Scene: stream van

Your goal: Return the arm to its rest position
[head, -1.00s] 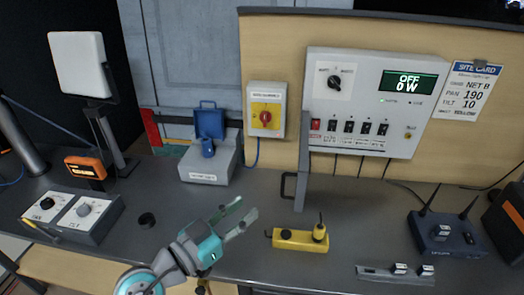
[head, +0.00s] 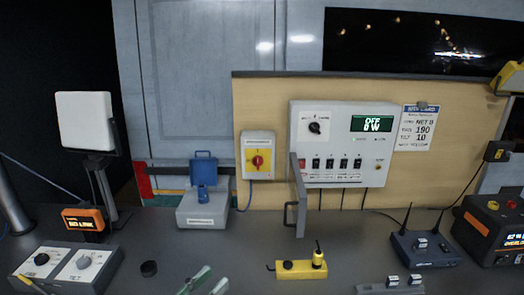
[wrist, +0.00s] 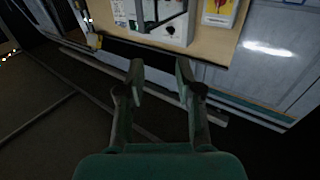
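My gripper (head: 204,284) shows at the bottom of the head view, low over the front of the grey bench. Only its finger ends are in that view. In the wrist view my gripper (wrist: 158,78) has its two fingers apart with nothing between them. It is open and empty. The rest of my arm is outside the head view.
A control panel (head: 341,150) reading OFF 0 W and a yellow switch (head: 258,156) are behind.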

